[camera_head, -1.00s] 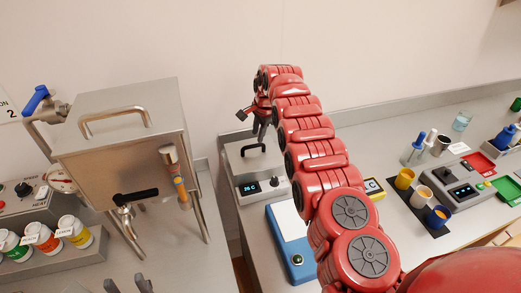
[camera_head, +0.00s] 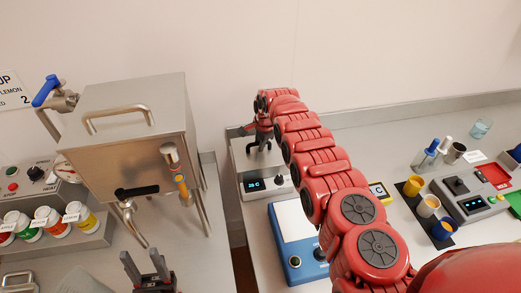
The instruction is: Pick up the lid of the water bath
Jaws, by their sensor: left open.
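The water bath (camera_head: 268,186) is a low steel box with a lit display on its front, right of the hopper. Its flat lid (camera_head: 241,156) lies on top, with a dark handle. My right gripper (camera_head: 259,143) points down at this handle from above. It is small and dark here, so I cannot tell whether its fingers are around the handle or shut on it. My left gripper (camera_head: 144,262) is at the bottom of the view, fingers apart and pointing up the picture, empty and away from the bath.
The steel hopper (camera_head: 125,135) on legs stands left of the bath, with a valve and a top handle. Several capped jars (camera_head: 48,222) stand at left. A blue-and-white device (camera_head: 294,240) is in front of the bath. Coloured cups (camera_head: 428,206) stand right of my arm.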

